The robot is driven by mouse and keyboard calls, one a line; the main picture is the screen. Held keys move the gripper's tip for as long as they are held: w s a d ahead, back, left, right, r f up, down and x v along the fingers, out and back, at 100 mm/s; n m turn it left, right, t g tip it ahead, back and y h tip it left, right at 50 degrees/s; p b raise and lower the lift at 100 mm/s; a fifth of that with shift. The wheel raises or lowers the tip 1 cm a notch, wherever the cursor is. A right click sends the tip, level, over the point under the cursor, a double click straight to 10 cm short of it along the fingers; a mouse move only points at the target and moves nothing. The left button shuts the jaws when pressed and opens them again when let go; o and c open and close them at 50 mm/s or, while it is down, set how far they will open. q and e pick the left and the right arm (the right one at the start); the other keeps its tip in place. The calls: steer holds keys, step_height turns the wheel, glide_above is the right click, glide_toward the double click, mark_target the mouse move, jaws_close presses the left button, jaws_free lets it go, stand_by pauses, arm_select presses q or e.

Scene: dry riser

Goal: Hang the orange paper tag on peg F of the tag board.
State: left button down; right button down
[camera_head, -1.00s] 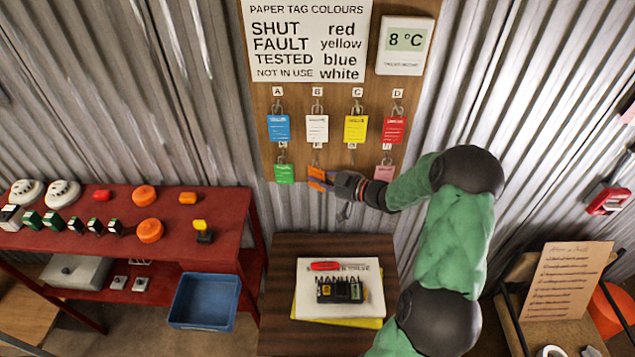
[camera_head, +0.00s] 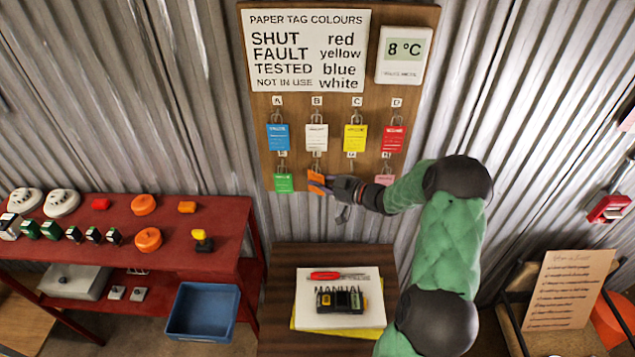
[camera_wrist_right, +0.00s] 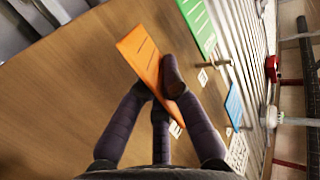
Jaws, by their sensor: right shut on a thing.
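The orange paper tag (camera_head: 316,180) is in my right gripper (camera_head: 330,183), just below the F label in the lower row of the tag board (camera_head: 425,60). In the right wrist view the orange tag (camera_wrist_right: 143,60) sticks out past the dark fingers (camera_wrist_right: 160,92), which are shut on it. The tag is tilted in the head view. Peg F is small and partly hidden by the tag, so I cannot tell whether the tag's loop is on it. My left gripper is not in view.
A green tag (camera_head: 284,183) hangs left of the orange one and a pink tag (camera_head: 385,180) right, partly behind my wrist. Blue (camera_head: 278,138), white (camera_head: 317,138), yellow (camera_head: 354,139) and red (camera_head: 393,139) tags hang above. A small table (camera_head: 275,300) stands below.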

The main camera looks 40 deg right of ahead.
stand_by(0.4)
steer(key=c, duration=1.3)
jaws_free()
steer(key=v, duration=1.2)
